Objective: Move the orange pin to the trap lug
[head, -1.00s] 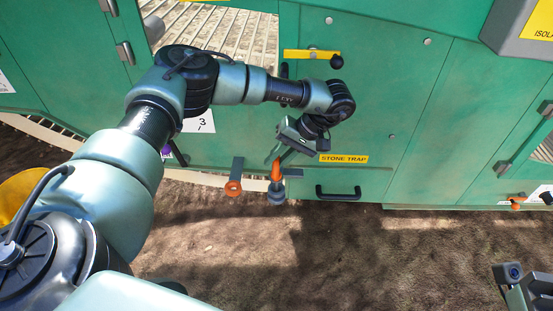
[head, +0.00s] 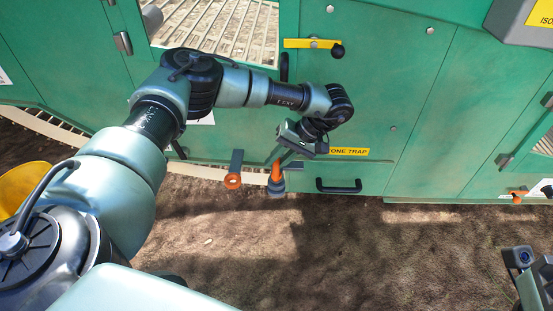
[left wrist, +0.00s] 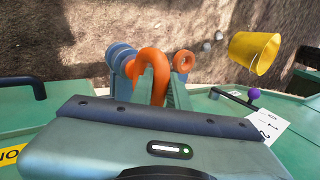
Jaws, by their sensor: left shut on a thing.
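My left gripper (head: 283,158) is shut on the orange pin (head: 276,172) at the lower edge of the green machine. The pin also shows in the left wrist view (left wrist: 153,66), its orange loop between the two fingers. A blue-grey round part (head: 276,190) is at the pin's lower end. A grey bracket, probably the trap lug (head: 293,166), is right beside the pin, left of the STONE TRAP label (head: 349,151). I cannot tell whether the pin passes through it. Only part of my right gripper (head: 537,280) shows at lower right, with its fingers hidden.
A second grey bracket with an orange ring (head: 233,181) hangs left of the pin. A black handle (head: 338,185) is to the right, and a yellow lever (head: 312,43) is above. A yellow bucket (left wrist: 254,51) is near. The ground in front is clear.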

